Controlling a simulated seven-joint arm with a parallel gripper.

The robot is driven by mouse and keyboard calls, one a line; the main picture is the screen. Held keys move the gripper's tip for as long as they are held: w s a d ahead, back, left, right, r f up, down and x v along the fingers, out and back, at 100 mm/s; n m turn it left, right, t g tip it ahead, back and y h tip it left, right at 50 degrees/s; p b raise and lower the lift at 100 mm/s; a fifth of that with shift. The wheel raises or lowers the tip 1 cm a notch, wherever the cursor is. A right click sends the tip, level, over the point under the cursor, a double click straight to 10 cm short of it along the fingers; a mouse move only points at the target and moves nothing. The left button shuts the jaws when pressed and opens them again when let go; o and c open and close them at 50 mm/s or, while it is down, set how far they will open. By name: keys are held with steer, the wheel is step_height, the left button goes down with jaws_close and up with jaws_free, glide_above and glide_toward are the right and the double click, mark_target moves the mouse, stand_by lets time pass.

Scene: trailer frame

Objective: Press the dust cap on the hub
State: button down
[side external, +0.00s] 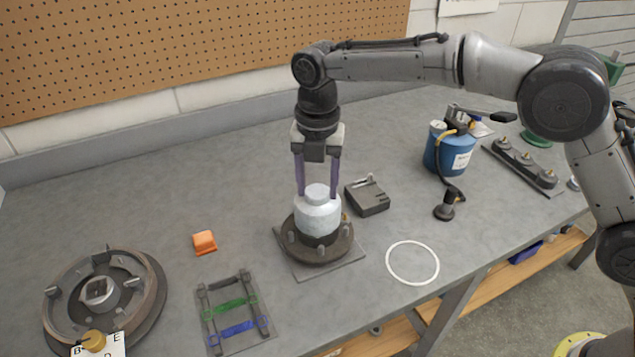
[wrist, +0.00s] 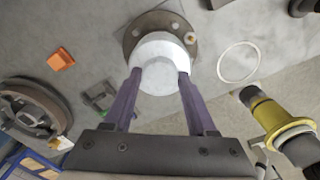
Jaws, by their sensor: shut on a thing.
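The pale grey-white dust cap (side external: 318,217), a short cylinder with a small raised knob, sits upright over the centre of the hub. The hub (side external: 296,250) is a dark brown round flange with studs, standing on a flat grey plate (side external: 335,270). A dark band of the hub shows below the cap's lower edge; I cannot tell how far the cap is seated. My gripper (side external: 317,192) points down with its two purple fingers shut on the cap's sides. In the wrist view the cap (wrist: 158,78) is between the fingertips (wrist: 159,73), with the hub flange (wrist: 133,38) behind it.
A dark grey box (side external: 368,198) stands close right of the hub. A white ring (side external: 412,262) lies front right, an orange block (side external: 204,242) left. A brake drum assembly (side external: 150,310) and a tray with green and blue parts (side external: 235,315) are front left. A blue canister (side external: 452,155) stands back right.

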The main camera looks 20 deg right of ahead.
jaws_free()
stand_by(0.3)
steer(key=shift+r, duration=3.45)
jaws_close()
steer(key=shift+f, duration=0.3)
